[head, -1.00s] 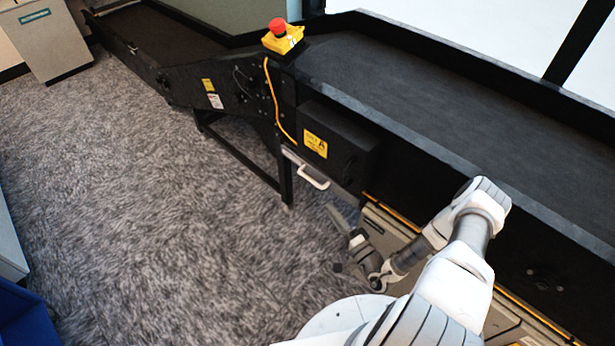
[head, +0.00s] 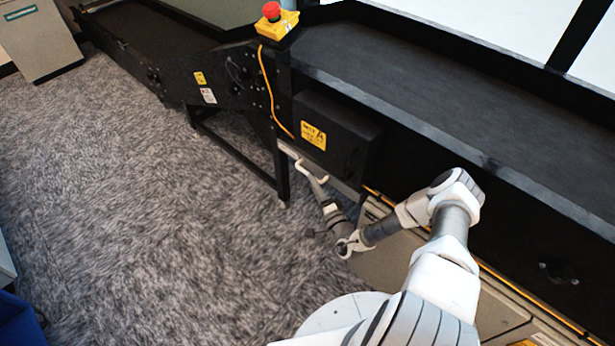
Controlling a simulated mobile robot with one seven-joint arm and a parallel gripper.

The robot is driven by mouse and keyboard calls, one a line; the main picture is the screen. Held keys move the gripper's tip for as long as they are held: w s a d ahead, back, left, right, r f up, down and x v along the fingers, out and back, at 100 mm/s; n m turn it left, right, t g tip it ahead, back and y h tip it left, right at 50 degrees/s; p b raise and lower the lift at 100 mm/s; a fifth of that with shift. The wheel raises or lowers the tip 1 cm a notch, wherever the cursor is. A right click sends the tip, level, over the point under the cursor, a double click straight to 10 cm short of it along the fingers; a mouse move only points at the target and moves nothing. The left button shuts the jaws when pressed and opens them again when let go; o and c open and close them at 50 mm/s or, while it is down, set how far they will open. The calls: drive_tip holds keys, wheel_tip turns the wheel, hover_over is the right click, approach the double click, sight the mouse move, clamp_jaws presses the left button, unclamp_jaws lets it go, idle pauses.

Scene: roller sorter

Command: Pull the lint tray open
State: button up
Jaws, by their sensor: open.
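The lint tray shows as a light front edge with a white handle (head: 303,165), low under the black conveyor housing, just right of a black leg. The tray looks pushed in; its body is hidden under the machine. My gripper (head: 319,188) is open and reaches up and left from my wrist, with its fingers close to the right end of the handle. The fingers overlap the handle in the picture, and I cannot tell whether they touch it or are around it.
A black box with a yellow warning label (head: 313,135) juts out above the tray. A black support leg (head: 282,170) stands left of the handle. Beige cabinets (head: 400,255) sit under the conveyor at right. The carpet (head: 130,220) in front is clear. A red emergency button (head: 271,11) is on top.

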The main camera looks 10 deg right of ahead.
sight(307, 172)
drive_tip(key=b+x, duration=0.1)
drive_tip(key=x, duration=0.4)
drive_tip(key=shift+w, duration=0.1)
clamp_jaws()
idle(1.3)
